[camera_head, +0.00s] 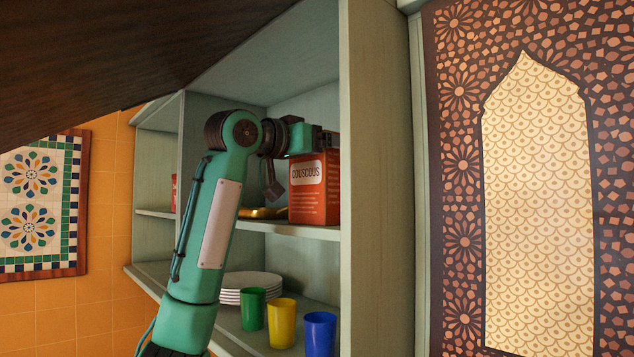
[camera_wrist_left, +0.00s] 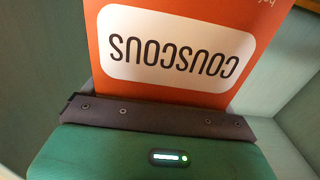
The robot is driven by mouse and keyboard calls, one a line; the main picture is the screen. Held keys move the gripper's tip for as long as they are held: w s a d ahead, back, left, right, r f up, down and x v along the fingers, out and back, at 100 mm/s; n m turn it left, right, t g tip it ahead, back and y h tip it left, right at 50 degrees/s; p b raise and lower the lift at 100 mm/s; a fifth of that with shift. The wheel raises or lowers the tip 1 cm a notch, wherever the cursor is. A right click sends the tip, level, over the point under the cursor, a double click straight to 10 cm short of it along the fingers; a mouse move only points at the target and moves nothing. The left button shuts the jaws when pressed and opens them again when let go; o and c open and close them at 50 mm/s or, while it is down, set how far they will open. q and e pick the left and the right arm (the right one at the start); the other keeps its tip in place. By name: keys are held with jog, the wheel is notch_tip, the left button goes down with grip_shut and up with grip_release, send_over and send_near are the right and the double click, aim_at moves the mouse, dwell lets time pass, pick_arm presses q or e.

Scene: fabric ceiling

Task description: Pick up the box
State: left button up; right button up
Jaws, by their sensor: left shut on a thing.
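The box is an orange-red couscous carton (camera_head: 315,200) with a white label, upright at the middle shelf of the pale green cupboard, near its right wall. Its label fills the upper part of the left wrist view (camera_wrist_left: 175,55), upside down there. My left gripper (camera_head: 322,142) is at the top of the carton and shut on it. In the left wrist view a dark finger edge (camera_wrist_left: 155,117) lies against the carton. The far finger is hidden. I cannot tell whether the carton's base touches the shelf. My right gripper is not in view.
A golden dish (camera_head: 262,213) lies left of the carton, partly behind my arm. Another red item (camera_head: 174,192) stands farther left. Below are stacked white plates (camera_head: 252,281) and green (camera_head: 253,309), yellow (camera_head: 282,323) and blue (camera_head: 319,334) cups. The cupboard's upright (camera_head: 365,180) is close on the right.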

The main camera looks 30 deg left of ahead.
pick_arm(q)
jog(key=shift+r, duration=0.1)
notch_tip(320, 180, up, 10)
jog(key=b, duration=0.2)
dwell(0.7)
dwell(0.6)
